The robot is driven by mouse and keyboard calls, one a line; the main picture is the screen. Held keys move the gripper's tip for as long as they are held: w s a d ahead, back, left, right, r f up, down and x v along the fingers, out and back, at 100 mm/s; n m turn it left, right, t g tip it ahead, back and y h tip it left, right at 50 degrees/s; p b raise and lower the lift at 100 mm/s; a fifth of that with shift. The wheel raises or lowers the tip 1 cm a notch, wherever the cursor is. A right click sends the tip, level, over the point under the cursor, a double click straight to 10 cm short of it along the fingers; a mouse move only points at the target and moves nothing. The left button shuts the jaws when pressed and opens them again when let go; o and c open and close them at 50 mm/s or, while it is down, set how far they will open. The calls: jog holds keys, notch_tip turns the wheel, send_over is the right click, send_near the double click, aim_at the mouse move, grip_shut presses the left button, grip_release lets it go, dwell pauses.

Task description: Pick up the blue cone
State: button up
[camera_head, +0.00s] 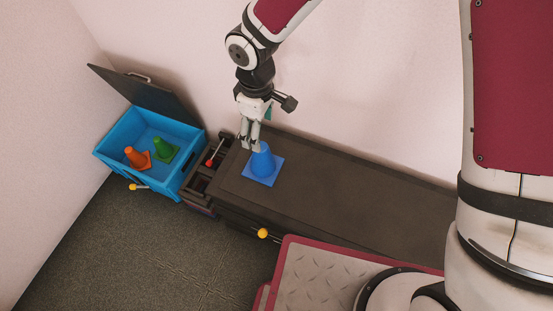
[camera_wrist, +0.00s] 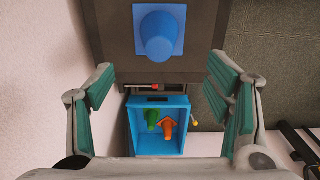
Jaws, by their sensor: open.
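The blue cone (camera_head: 262,162) stands upright on its square base, on the left part of the dark bench top (camera_head: 330,196). My gripper (camera_head: 249,146) hangs just above and behind the cone in the head view, close to its tip. In the wrist view the cone (camera_wrist: 158,36) shows at the top centre, ahead of the two spread fingers with green pads (camera_wrist: 168,100). The gripper is open, and nothing is between its fingers. Whether a finger touches the cone cannot be told.
An open blue box (camera_head: 112,152) with a dark raised lid (camera_head: 133,88) stands left of the bench. It holds an orange cone (camera_head: 136,157) and a green cone (camera_head: 162,150). A red-knobbed lever (camera_head: 212,158) is at the bench's left end. The wall is close behind; the bench's right part is clear.

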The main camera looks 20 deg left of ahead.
aim_at(262, 147)
notch_tip(262, 147, down, 7)
jog(key=shift+d+f+b, duration=0.1)
jog(key=shift+f+b, duration=0.05)
jog(key=shift+b, duration=1.05)
jog(key=shift+w+a+f+b, duration=0.1)
jog(key=shift+f+b, duration=0.65)
jog(key=shift+f, duration=0.75)
jog(key=shift+a+f+b, duration=0.1)
jog(key=shift+f+b, duration=0.6)
jog(key=shift+f, duration=0.75)
jog(key=shift+r, duration=0.1)
grip_shut()
